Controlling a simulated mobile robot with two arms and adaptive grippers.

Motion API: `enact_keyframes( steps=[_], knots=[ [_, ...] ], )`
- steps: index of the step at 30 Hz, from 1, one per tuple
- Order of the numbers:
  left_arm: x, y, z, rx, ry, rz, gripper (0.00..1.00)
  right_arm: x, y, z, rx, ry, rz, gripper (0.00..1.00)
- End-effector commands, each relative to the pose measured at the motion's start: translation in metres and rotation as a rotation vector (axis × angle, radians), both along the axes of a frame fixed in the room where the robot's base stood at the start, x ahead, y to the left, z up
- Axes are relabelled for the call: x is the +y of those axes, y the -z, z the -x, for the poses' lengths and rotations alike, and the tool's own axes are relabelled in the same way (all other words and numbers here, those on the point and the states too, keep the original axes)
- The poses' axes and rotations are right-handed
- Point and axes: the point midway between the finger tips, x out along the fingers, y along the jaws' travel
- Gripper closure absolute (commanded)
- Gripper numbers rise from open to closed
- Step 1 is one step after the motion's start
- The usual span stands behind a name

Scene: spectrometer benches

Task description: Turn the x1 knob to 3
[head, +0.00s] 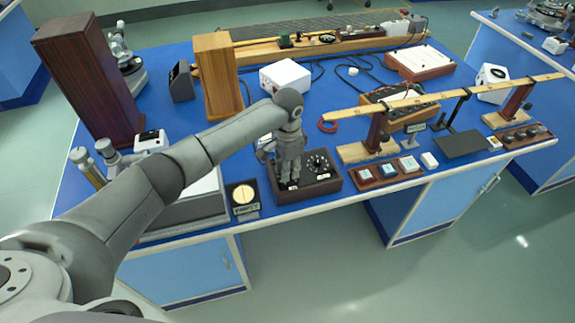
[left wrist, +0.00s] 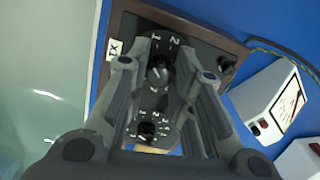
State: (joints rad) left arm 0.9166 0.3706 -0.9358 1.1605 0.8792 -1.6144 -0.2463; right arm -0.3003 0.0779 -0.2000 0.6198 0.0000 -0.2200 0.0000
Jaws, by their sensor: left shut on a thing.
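The dark-panelled, wood-edged knob box (head: 325,187) stands near the front edge of the bench. In the left wrist view, the x1 knob (left wrist: 160,73) is a dark knob on a dial with white numerals, beside a white X1 label (left wrist: 114,49). My left gripper (head: 288,179) points down over the left part of the box. In the left wrist view its fingers (left wrist: 166,75) stand on either side of the x1 knob and are shut on it. The fingers hide part of the dial, and I cannot read which number the knob points to. My right gripper is not in view.
A second numbered dial (head: 318,165) sits on the box to the right of my gripper; a round yellowish gauge (head: 243,195) stands left of the box. A wooden-railed bench rig (head: 440,95) and small switch boxes (head: 388,170) are to the right. A white box (head: 285,76) stands behind.

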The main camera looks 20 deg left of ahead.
Motion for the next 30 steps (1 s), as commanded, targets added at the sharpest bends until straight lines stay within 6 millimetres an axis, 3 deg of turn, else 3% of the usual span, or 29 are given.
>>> enact_keyframes(
  steps=[12, 30],
  knots=[
    [0.000, -0.003, -0.001, -0.001, 0.391, 0.000, 1.00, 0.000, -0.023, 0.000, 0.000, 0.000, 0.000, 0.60],
    [0.000, -0.002, -0.003, -0.004, 0.963, 0.002, 1.00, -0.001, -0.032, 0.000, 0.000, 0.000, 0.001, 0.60]
  ],
)
